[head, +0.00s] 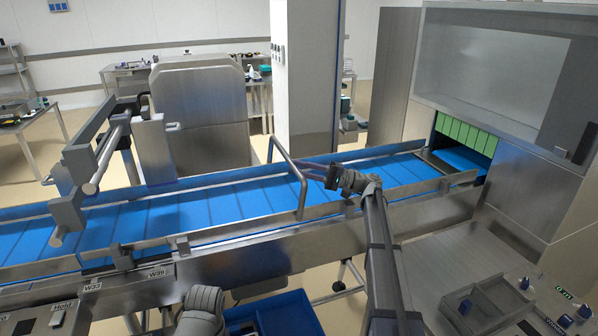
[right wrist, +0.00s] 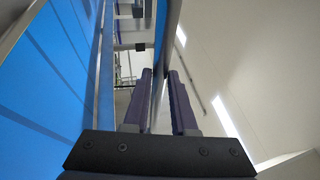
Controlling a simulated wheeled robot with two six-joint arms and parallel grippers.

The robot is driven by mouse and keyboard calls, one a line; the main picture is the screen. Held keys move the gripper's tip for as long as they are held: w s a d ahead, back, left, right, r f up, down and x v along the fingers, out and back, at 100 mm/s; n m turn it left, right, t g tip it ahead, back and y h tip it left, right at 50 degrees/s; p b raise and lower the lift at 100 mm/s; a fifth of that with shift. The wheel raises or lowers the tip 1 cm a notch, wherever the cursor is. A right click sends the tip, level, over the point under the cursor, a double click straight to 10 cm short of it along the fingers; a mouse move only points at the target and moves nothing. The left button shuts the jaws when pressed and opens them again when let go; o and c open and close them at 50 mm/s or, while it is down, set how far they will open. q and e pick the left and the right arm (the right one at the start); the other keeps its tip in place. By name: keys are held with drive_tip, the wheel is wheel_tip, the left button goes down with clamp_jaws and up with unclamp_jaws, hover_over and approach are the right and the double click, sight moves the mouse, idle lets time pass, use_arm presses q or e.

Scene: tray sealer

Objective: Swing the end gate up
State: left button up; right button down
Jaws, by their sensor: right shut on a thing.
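The end gate (head: 287,158) is a grey tubular hoop that spans the blue conveyor belt, standing up above its two side rails. My right gripper (head: 309,170) reaches in from the right, at the hoop's top bar. In the right wrist view the gripper's two dark fingers (right wrist: 161,103) lie on either side of the gate's metal bar (right wrist: 168,50), shut on it. The fingertips are small and partly blend with the bar in the head view. My left gripper is not in view.
The blue conveyor (head: 225,206) runs from the left to a machine opening with green strips (head: 466,131) at right. A metal bracket assembly (head: 100,165) stands over the belt at left. A blue bin (head: 290,315) lies below, in front. A pale column (head: 306,75) stands behind.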

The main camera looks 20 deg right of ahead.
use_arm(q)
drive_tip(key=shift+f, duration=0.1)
use_arm(e)
drive_tip(key=shift+s+f, duration=0.15)
drive_tip(key=shift+f, duration=0.1)
drive_tip(key=c, duration=0.7)
unclamp_jaws()
drive_tip(key=shift+d, duration=0.1)
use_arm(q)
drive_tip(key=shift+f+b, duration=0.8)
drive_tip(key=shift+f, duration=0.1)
use_arm(e)
drive_tip(key=v, duration=0.7)
drive_tip(key=shift+s+d, duration=0.1)
drive_tip(key=shift+d, duration=0.25)
